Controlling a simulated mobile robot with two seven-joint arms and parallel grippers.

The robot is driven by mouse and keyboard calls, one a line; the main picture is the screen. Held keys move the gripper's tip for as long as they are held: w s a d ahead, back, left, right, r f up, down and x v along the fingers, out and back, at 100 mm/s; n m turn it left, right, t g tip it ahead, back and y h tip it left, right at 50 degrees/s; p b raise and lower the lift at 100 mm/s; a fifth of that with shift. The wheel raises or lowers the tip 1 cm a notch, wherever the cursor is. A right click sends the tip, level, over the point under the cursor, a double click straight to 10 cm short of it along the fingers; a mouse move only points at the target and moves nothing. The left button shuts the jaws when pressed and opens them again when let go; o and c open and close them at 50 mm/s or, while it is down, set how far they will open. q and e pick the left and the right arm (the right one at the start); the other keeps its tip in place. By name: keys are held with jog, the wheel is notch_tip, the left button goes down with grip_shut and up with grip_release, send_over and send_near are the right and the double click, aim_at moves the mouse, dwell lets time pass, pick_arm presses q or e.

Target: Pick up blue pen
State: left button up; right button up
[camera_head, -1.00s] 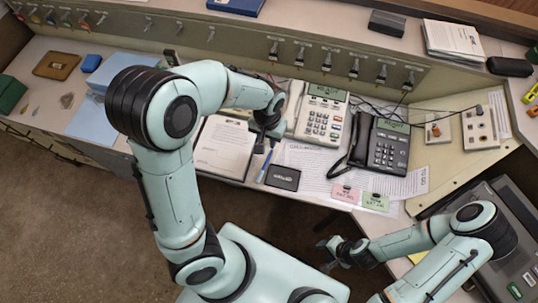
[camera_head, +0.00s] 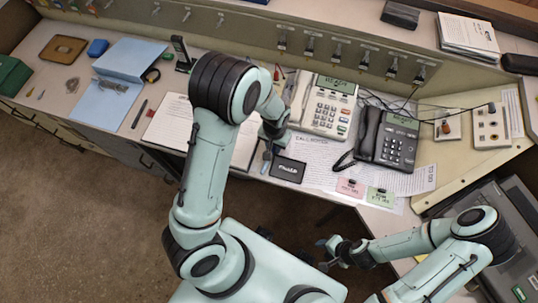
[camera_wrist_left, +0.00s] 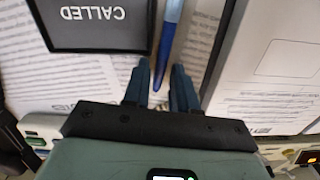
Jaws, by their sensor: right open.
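The blue pen (camera_head: 266,163) lies on the console between an open notebook and a dark box. In the left wrist view the pen (camera_wrist_left: 169,35) runs from the top edge down to between my left fingers. My left gripper (camera_wrist_left: 160,68) is open, with a finger on either side of the pen's lower end, not visibly closed on it. In the head view my left gripper (camera_head: 269,143) is just above the pen and covers part of it. My right gripper (camera_head: 326,254) is open and empty in front of the console.
A dark box (camera_head: 288,169) lies right of the pen, and an open notebook (camera_head: 170,122) lies left. A white phone (camera_head: 326,108) and a black phone (camera_head: 391,138) stand to the right. Printed sheets lie under and around the pen.

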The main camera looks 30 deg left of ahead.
pick_arm(q)
grip_shut()
jog(key=shift+r, duration=0.2)
